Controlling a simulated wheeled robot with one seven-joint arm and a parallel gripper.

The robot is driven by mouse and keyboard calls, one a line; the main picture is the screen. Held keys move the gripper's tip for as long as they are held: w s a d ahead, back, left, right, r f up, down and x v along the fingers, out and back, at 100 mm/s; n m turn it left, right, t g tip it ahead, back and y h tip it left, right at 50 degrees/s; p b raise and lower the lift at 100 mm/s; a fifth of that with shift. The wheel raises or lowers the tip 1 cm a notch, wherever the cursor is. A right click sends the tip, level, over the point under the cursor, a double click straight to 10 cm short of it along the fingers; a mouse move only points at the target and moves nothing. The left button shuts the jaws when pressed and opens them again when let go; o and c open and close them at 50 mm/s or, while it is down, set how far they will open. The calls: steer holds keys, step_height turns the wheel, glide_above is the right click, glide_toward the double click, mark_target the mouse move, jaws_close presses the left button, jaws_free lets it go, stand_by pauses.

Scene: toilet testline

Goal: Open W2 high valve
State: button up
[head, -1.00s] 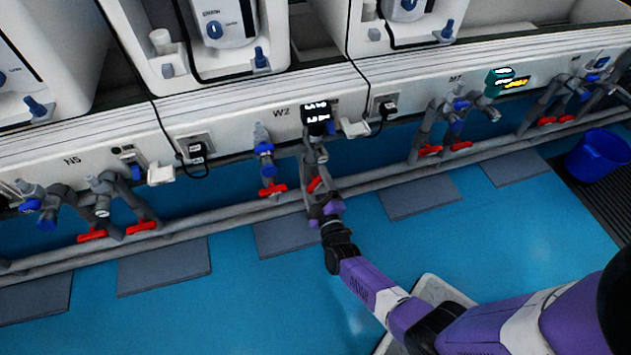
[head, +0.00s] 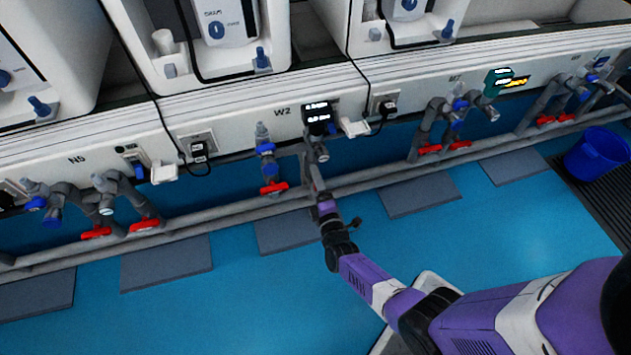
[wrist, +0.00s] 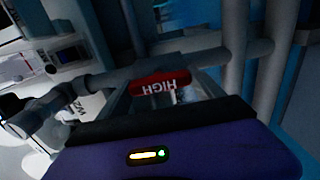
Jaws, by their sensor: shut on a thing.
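The W2 high valve shows in the wrist view as a red handle (wrist: 160,82) with white HIGH lettering, upside down in the picture. My gripper (wrist: 165,92) is shut on this handle, with one finger on each side. In the head view my gripper (head: 318,188) reaches up to the right-hand pipe under the W2 label (head: 282,112) and hides the handle there. The other W2 valve has a red handle (head: 273,188) to the left of my gripper. How far the held handle is turned is hard to tell.
A long grey pipe (head: 225,211) runs low along the wall behind my gripper. A dark display box (head: 319,117) sits above the held valve. Neighbouring stations N5 and W7 have red handles (head: 143,225) too. A blue bucket (head: 597,155) stands far right. The blue floor in front is mostly clear.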

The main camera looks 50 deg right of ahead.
stand_by(0.4)
steer(key=o, duration=1.4)
steer(key=shift+c, duration=0.2)
steer(key=shift+s+a, duration=0.1)
steer(key=p+v, duration=0.2)
steer(key=v, duration=0.5)
steer(key=shift+s+a, duration=0.2)
steer(key=shift+s, duration=0.05)
